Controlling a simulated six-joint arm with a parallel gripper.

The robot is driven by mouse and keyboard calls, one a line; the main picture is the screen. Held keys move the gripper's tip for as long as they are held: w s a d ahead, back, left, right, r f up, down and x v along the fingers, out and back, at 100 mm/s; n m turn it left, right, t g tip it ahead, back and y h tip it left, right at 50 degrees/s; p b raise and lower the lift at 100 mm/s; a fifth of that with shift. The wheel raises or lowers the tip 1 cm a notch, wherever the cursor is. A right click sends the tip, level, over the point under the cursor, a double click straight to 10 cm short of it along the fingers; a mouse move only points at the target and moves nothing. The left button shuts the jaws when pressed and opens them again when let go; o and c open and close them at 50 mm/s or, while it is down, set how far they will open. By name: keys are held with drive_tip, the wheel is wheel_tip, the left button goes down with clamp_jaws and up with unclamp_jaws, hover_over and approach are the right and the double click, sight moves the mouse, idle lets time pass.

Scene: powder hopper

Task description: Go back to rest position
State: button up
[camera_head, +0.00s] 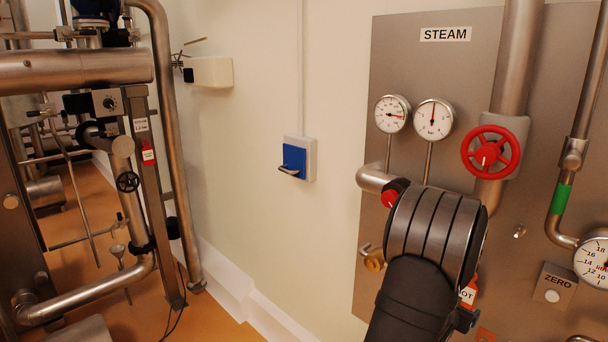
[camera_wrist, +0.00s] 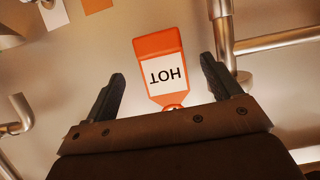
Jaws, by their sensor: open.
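My gripper (camera_wrist: 163,90) shows in the wrist view with its two dark fingers spread apart. It is open and nothing is held between the fingers. An orange and white tag reading HOT (camera_wrist: 164,68) appears upside down beyond and between the fingers; I cannot tell how far off it is. Part of the HOT tag (camera_head: 468,296) shows just right of my arm.
The panel carries a red handwheel (camera_head: 494,152), two gauges (camera_head: 392,114) (camera_head: 433,119) and steel pipes close to my arm. A larger gauge (camera_head: 594,260) is at the right edge. A blue wall socket (camera_head: 294,160) and pipework (camera_head: 75,70) are left. The wall between is mostly bare.

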drive_tip(key=shift+x, duration=3.15)
drive_tip(key=v, duration=1.7)
drive_tip(key=x, duration=1.7)
drive_tip(key=shift+d+r, duration=0.1)
drive_tip(key=s+a+r, duration=0.1)
drive_tip(key=s+a, duration=0.6)
drive_tip(key=shift+r, duration=0.3)
